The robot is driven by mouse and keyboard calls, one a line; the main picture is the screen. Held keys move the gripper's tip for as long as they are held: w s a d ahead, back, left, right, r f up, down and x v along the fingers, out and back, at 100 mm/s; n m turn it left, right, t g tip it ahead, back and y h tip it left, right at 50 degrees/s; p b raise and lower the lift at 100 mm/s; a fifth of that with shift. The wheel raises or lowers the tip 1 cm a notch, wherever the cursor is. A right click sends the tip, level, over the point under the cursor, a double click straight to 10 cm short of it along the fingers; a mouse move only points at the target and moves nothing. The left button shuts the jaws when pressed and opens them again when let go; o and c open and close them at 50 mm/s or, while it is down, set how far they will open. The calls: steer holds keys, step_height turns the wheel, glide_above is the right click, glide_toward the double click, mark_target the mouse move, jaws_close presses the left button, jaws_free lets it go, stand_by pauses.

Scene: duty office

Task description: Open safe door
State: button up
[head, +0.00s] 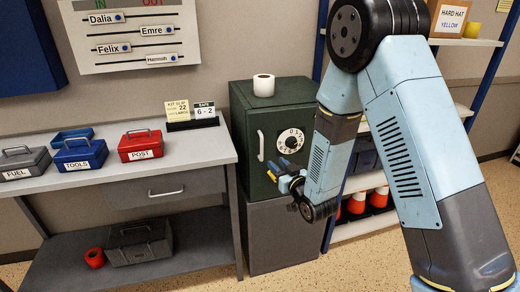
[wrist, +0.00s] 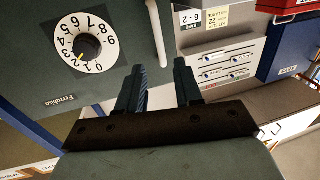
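The dark green safe (head: 243,108) stands on a grey block right of the desk, its door appearing closed. A white vertical handle (head: 261,145) is on the door's left side, and a white numbered dial (head: 291,141) with a black knob is to its right. My gripper (head: 275,170) is in front of the door, below the dial and lower right of the handle. In the wrist view the dial (wrist: 87,43) is at upper left and the handle (wrist: 158,30) lies beyond the fingers. My gripper (wrist: 158,82) is open, with nothing between its fingers.
The desk (head: 195,153) at left holds a red POST box (head: 140,146), a blue TOOLS box (head: 80,155) and small number cards (head: 192,112). Shelving with orange cones (head: 357,203) is at right, partly behind my arm.

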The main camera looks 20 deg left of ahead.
mark_target(262, 149)
steer(key=x, duration=1.2)
steer(key=shift+w+a, duration=0.15)
jaws_close()
